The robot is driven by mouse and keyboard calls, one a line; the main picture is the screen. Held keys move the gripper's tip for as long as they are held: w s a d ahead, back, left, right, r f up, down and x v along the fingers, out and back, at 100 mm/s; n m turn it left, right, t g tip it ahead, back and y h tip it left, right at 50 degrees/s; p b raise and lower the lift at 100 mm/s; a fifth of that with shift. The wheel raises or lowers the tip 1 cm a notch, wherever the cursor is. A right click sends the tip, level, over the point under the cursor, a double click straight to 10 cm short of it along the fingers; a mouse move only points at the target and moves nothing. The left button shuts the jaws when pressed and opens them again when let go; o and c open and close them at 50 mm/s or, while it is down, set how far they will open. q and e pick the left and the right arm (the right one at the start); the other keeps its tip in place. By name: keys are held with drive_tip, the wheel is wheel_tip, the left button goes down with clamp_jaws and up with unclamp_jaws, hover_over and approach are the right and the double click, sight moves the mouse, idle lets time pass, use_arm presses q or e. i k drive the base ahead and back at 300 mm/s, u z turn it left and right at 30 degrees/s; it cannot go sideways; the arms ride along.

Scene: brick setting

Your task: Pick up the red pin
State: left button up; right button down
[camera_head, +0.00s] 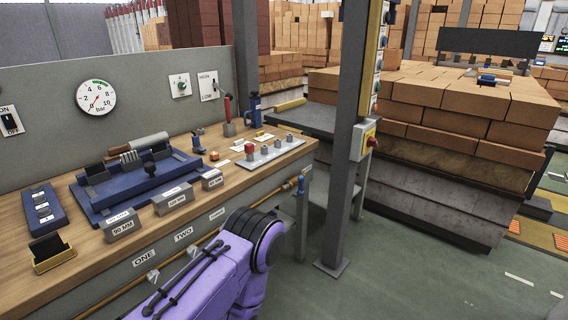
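A small red pin-like piece (249,151) stands upright at the left end of a light plate (270,152) with several grey pegs, on the right part of the wooden workbench (135,240). A purple arm of mine reaches up from the bottom edge in front of the bench. Neither gripper shows in this view.
A blue fixture (135,180) and labelled grey blocks (174,200) fill the bench's left and middle. A blue upright tool (254,108) stands behind the plate. A grey post (350,170) rises right of the bench. Stacked bricks (470,110) stand beyond; green floor (430,280) is clear in front.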

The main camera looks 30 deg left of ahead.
sight(250, 148)
drive_tip(key=z, duration=0.35)
drive_tip(key=k, duration=0.25)
drive_tip(key=u, duration=1.15)
drive_tip(key=i, duration=0.7)
drive_tip(key=u, duration=0.3)
